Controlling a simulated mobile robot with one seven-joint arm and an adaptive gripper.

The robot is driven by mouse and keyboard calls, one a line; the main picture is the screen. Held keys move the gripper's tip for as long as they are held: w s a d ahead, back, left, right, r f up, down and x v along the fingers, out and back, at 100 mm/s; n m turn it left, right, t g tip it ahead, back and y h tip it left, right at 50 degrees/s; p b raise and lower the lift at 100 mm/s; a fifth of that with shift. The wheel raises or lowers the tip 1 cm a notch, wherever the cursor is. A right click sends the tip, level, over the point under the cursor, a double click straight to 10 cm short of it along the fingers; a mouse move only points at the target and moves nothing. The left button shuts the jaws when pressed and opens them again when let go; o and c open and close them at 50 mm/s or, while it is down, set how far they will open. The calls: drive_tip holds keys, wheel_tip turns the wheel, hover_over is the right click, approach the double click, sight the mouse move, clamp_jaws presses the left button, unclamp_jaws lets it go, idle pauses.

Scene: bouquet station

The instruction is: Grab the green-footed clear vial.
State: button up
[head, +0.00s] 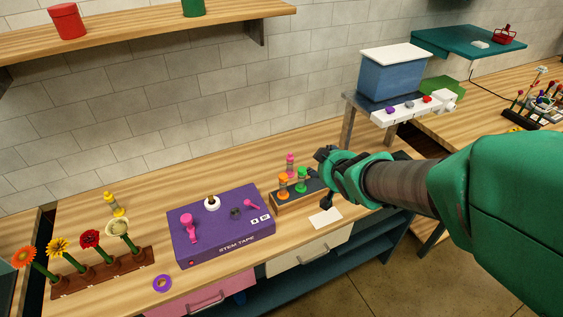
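The green-footed clear vial (301,182) stands upright in a small wooden rack (292,199) on the bench. Its green foot and green top show, and its clear middle is small. An orange-footed vial (283,187) stands to its left, and a pink-topped vial (290,164) stands behind. My gripper (322,180) is just right of the green-footed vial, its dark fingers spread apart, one high and one low. It appears empty. The gripper and arm hide the rack's right end.
A purple stem tape box (222,238) with pink knobs sits left of the rack. A flower rack (103,272) stands at the far left. A white card (325,217) lies in front. A blue bin (398,75) stands on a raised stand behind my arm.

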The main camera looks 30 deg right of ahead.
wheel_tip(320, 180, down, 6)
drive_tip(key=w+d+t+y, duration=0.1)
drive_tip(key=d+t, duration=0.1)
drive_tip(key=t+y, duration=0.2)
approach(303, 177)
drive_tip(key=s+d, duration=0.1)
drive_tip(key=s, duration=0.1)
drive_tip(key=shift+d+n, duration=0.2)
drive_tip(key=shift+n, duration=0.1)
drive_tip(key=shift+f, duration=0.1)
drive_tip(key=b+x, duration=0.1)
drive_tip(key=x, duration=0.7)
drive_tip(key=shift+w, duration=0.35)
drive_tip(key=shift+a+f, duration=0.1)
drive_tip(key=shift+b+x, duration=0.65)
drive_tip(key=shift+x, duration=1.95)
drive_tip(key=shift+a+f, duration=0.1)
drive_tip(key=shift+s, duration=0.1)
